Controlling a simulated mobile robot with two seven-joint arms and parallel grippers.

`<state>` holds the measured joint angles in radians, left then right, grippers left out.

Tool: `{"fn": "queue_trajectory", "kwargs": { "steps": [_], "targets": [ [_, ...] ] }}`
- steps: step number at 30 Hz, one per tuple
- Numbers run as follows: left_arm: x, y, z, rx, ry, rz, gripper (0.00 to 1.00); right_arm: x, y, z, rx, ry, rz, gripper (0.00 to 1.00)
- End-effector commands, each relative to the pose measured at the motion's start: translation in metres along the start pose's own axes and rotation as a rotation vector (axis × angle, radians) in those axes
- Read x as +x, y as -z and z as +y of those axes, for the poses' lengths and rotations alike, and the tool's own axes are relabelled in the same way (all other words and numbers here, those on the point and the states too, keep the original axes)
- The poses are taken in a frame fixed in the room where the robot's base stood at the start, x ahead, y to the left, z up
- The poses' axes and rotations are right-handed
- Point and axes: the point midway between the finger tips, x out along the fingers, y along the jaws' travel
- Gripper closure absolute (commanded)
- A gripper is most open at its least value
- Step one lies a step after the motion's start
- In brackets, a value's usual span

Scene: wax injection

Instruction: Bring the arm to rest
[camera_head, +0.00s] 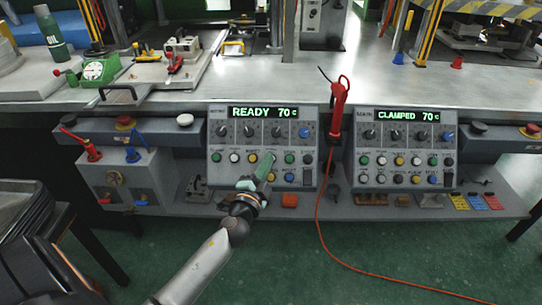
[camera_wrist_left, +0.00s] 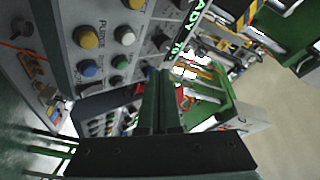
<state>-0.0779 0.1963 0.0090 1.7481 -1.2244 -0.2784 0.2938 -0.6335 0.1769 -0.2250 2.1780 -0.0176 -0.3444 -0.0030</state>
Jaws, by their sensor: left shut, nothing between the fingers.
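My left arm (camera_head: 205,262) comes in from the bottom of the head view. Its left gripper (camera_head: 265,163) is shut and empty, in front of the left control panel (camera_head: 214,140), over the lower rows of its buttons. The panel's display (camera_head: 264,112) reads READY 70 C. In the left wrist view the closed fingers (camera_wrist_left: 165,98) point away from the camera beside the buttons, and the panel (camera_wrist_left: 62,20) appears tilted. I cannot tell whether the fingertips touch the panel. My right gripper is not in view.
The right control panel (camera_head: 353,150) reads CLAMPED 70. A red tool (camera_head: 339,100) with a hanging red cable (camera_head: 318,210) is between the panels. A grey box with red and blue valves (camera_head: 125,175) stands left. A low shelf (camera_head: 330,210) holds small parts. Green floor is open in front.

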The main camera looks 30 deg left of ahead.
Motion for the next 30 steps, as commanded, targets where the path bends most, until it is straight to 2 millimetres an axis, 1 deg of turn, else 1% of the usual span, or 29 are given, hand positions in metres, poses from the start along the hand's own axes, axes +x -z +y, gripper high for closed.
{"fn": "queue_trajectory", "kwargs": {
  "steps": [19,22,23,26,29,30],
  "targets": [
    [0.0,0.0,0.001,0.0,0.0,0.0,1.0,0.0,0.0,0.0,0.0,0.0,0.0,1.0],
    [-0.004,-0.001,0.005,-0.016,-0.013,-0.005,1.0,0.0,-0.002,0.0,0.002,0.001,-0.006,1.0],
    [-0.007,-0.002,0.009,-0.029,-0.023,-0.009,1.0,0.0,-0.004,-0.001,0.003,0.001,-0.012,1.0],
    [-0.027,-0.005,0.032,-0.112,-0.091,-0.034,1.0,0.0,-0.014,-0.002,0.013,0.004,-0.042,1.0],
    [-0.062,-0.008,0.069,-0.249,-0.208,-0.086,1.0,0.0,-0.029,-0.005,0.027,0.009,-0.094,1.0],
    [-0.08,-0.008,0.086,-0.311,-0.265,-0.112,1.0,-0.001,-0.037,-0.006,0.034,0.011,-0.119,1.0]
  ]
}}
